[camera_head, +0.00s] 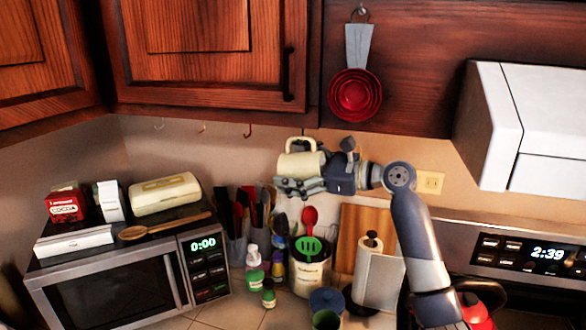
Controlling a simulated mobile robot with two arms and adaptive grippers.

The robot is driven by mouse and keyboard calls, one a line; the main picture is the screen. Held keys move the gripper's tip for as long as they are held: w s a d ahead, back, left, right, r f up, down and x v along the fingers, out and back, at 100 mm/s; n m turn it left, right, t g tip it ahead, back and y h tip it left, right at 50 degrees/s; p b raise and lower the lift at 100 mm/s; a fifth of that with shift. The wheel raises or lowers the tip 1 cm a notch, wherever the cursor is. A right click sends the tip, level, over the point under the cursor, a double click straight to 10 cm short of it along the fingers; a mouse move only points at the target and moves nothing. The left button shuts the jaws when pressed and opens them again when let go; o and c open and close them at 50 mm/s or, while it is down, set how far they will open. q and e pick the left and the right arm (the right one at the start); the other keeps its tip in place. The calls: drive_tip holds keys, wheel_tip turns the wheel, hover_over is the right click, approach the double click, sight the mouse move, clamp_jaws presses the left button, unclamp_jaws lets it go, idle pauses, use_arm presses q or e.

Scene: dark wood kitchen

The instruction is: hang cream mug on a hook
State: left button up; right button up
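The cream mug (297,164) is up in the air below the wall cabinet, lying on its side with its handle upward. My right gripper (308,182) comes in from the right and is closed on the mug; its fingers cover the mug's lower side. Small hooks hang in a row under the cabinet: a pale one (159,125), a brass one (202,128) and a dark red one (248,131). The mug's handle is close under the cabinet's bottom edge, right of the dark red hook; whether it is around a hook I cannot tell. My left gripper is out of view.
A microwave (110,285) with boxes, a cream container (165,193) and a wooden spoon on top stands at left. Below the mug are a utensil crock (310,273), bottles, a cutting board (352,228) and a paper towel roll (378,278). Red measuring cups (354,95) hang above.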

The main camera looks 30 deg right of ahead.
drive_tip(key=shift+f, duration=0.15)
drive_tip(key=shift+s+d, duration=0.3)
drive_tip(key=shift+s, duration=0.1)
drive_tip(key=v, duration=1.1)
